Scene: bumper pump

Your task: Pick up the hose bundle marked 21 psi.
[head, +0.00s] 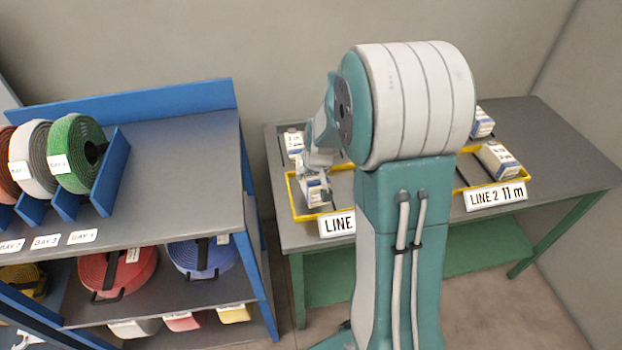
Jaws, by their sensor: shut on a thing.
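Several rolled hoses stand on the left shelf: a green roll (75,155), a white-grey roll (38,155) and a reddish roll (8,165). A red roll (117,270) and a blue roll (203,257) lie on the shelf below. Their tags are too small to read, so I cannot tell which is marked 21 psi. My gripper (317,172) is over the left yellow tray (296,200) on the table, shut on a small white carton (316,192) with a printed label. Whether the carton touches the tray is unclear.
The grey table (570,165) has a right yellow tray (460,181) with a white carton (499,160) behind a sign reading LINE 2 11 m (496,196). More cartons stand at the back. The blue shelf's top (185,160) is clear on its right. My arm hides the table's middle.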

